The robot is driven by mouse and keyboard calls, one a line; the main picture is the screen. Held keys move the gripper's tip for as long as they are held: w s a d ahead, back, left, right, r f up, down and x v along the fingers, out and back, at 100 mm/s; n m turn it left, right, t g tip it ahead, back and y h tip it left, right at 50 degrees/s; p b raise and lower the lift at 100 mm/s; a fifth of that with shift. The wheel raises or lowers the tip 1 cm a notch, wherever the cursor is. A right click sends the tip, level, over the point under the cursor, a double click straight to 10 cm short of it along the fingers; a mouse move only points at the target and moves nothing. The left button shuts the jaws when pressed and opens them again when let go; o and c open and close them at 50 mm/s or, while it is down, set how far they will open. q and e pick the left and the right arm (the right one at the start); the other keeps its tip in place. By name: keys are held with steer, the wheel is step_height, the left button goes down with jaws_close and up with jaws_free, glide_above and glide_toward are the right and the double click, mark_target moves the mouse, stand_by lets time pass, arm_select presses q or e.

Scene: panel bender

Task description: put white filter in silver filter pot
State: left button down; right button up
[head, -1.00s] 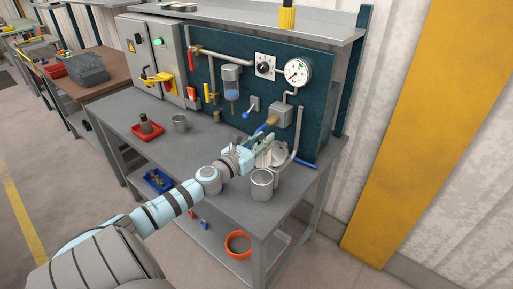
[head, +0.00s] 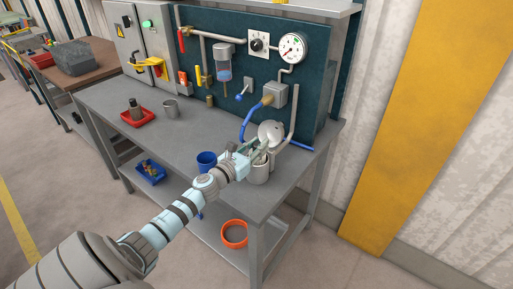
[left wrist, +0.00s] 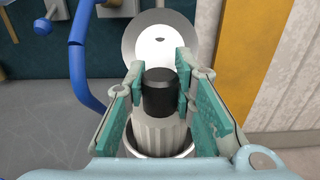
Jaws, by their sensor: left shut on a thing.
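The white filter (left wrist: 158,134) is pleated with a black cap (left wrist: 159,92). My left gripper (left wrist: 160,88) is shut on it near the cap, one green-padded finger on each side. In the head view my left gripper (head: 262,151) is over the silver filter pot (head: 259,175), near the bench's right end. In the left wrist view the filter's lower part lies inside the outline of the pot's rim (left wrist: 187,149); how deep it sits I cannot tell. A round silver lid (head: 270,132) stands tilted behind the pot. My right gripper is not in view.
A blue cup (head: 207,161) stands left of my gripper. A blue hose (head: 244,124) hangs behind it from the panel. A metal cup (head: 171,108) and a red tray (head: 138,117) stand further left. The bench middle (head: 182,140) is clear.

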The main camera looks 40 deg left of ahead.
arm_select(q)
steer(key=shift+f+b, duration=0.5)
steer(key=shift+f, duration=0.05)
steer(key=c, duration=1.3)
jaws_free()
steer(key=shift+c, duration=0.2)
steer(key=shift+r, duration=0.2)
steer(key=shift+r+p, duration=0.4)
steer(key=shift+p, duration=0.2)
steer(key=shift+s, duration=0.3)
steer(key=s+b, duration=0.5)
steer(key=s, duration=0.6)
steer(key=shift+s+d+r, duration=0.15)
steer(key=shift+s+d, duration=0.05)
steer(key=shift+s, duration=0.05)
